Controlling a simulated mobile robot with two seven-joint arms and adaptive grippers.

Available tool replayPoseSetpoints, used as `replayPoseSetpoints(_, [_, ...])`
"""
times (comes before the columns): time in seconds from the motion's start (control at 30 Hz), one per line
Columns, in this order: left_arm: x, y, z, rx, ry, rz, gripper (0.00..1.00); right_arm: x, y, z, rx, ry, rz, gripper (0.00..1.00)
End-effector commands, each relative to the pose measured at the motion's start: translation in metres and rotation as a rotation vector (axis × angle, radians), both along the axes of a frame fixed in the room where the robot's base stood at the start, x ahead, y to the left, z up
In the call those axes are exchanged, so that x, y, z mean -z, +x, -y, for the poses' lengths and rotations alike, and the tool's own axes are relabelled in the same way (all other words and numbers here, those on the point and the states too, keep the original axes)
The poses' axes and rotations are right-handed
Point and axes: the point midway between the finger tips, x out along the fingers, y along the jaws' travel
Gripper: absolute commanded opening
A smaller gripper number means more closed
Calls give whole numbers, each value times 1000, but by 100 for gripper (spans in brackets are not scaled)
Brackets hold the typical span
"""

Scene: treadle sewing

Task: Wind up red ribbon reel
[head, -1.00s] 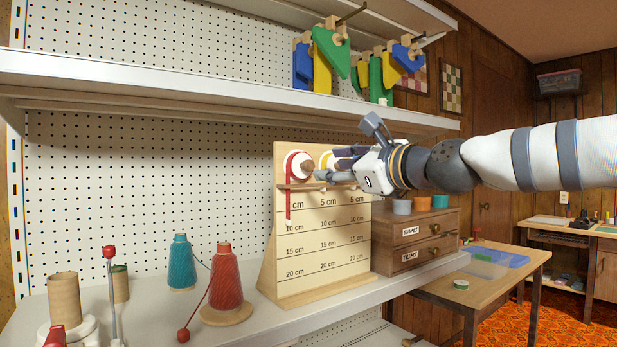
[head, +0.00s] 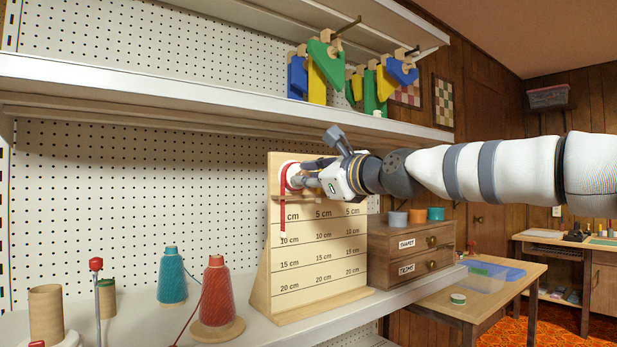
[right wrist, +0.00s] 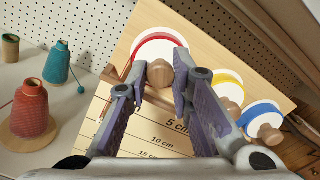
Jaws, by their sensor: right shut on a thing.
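The red ribbon reel (head: 286,170) is at the top left of the upright wooden measuring board (head: 318,268). It has a white disc with a red rim and a wooden knob (right wrist: 160,73). Its red ribbon (head: 283,212) hangs down the board to near the 10 cm line. My right gripper (head: 300,174) is at this reel, coming from the right and partly hiding it. In the right wrist view, its fingers (right wrist: 163,77) are shut on the knob, one on each side. My left gripper is not in view.
A yellow reel (right wrist: 229,88) and a blue reel (right wrist: 263,118) sit beside the red one. Red (head: 217,295) and teal (head: 172,278) thread cones stand left of the board. A wooden drawer box (head: 410,248) stands right of it. A shelf (head: 230,97) runs above.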

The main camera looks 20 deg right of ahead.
Motion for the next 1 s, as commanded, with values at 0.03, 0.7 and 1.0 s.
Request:
replayPoseSetpoints(0.03, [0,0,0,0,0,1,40,0,0,0,1,-2,1,0])
replayPoseSetpoints(0.7, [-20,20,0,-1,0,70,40,-4,-2,1,3,-400,150,0])
replayPoseSetpoints(1.0, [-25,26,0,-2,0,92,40,-2,-1,1,3,-669,245,0])
